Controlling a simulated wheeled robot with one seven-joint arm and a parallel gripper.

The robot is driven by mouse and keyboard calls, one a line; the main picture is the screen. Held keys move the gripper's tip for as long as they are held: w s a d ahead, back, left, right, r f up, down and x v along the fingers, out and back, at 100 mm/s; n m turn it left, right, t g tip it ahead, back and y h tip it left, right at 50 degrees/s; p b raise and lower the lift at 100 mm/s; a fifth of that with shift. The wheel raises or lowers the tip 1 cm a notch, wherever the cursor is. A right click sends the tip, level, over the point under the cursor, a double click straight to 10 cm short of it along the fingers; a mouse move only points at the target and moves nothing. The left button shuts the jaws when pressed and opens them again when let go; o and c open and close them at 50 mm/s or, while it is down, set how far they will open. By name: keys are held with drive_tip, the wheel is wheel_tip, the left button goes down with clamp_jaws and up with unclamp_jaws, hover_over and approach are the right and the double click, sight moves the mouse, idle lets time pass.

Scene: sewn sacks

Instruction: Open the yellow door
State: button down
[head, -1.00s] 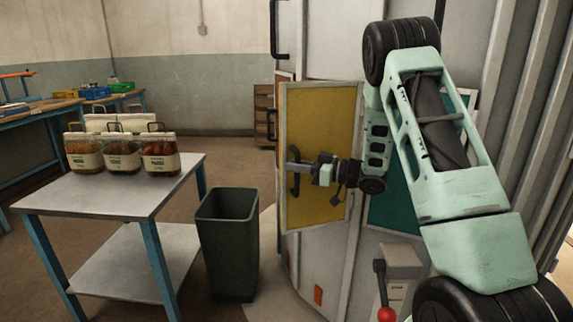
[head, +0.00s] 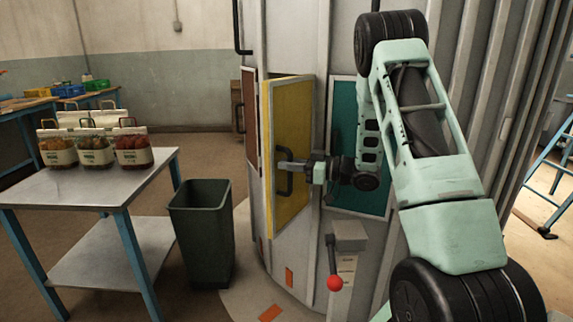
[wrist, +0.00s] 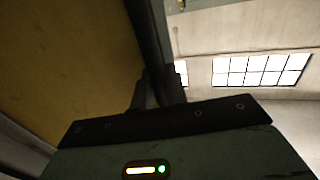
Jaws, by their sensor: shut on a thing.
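The yellow door (head: 290,130) is set in the round grey cabinet (head: 293,40). It stands swung outward at an angle, its left edge nearer to me and its right edge beside the cabinet wall. Its dark bar handle (head: 281,183) is near the left edge. My gripper (head: 284,166) is shut on the handle, reaching in from the right. In the wrist view the yellow door (wrist: 60,60) fills the upper left, and a dark bar passes by the fingers (wrist: 160,90). The inside behind the door is hidden.
A teal panel (head: 345,120) is right of the door, a brown panel (head: 249,120) left. Below is a red-knobbed lever (head: 334,282) on a grey box. A dark bin (head: 203,240) and a table (head: 100,184) with several filled bags (head: 95,150) stand left.

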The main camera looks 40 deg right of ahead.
drive_tip(key=shift+s, duration=0.1)
idle(0.3)
drive_tip(key=c, duration=1.8)
unclamp_jaws()
drive_tip(key=shift+o, duration=0.2)
drive_tip(key=b+v, duration=0.1)
drive_tip(key=v, duration=1.6)
drive_tip(key=shift+s, duration=0.25)
drive_tip(key=shift+d+f, duration=0.1)
drive_tip(key=shift+d, duration=0.05)
